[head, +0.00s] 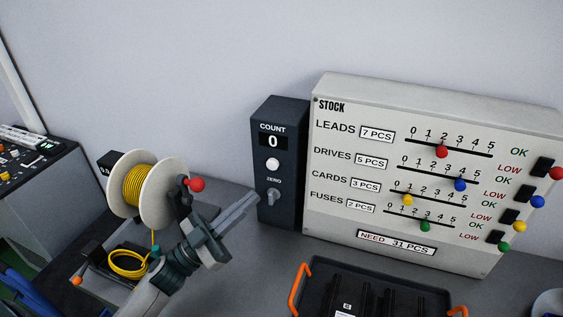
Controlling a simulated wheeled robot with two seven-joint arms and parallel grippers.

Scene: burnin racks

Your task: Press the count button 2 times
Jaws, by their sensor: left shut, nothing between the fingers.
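The dark count box (264,199) stands upright on the grey bench, left of the stock panel. Its display (273,141) reads 0 under the word COUNT. The round white count button (272,164) is below the display, with a grey knob (272,196) marked ZERO beneath it. My left gripper (252,199) is shut and empty. Its fingertips point up and right toward the box's lower left side, lower than the white button in the picture. I cannot tell whether they touch the box. My right gripper is not in view.
The stock panel (335,82) with coloured sliders and switches stands on the right. A black tray (322,266) with orange handles lies in front. A yellow wire spool (120,180) with a red knob (196,184) stands beside my left arm. A yellow coil (127,272) sits below it.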

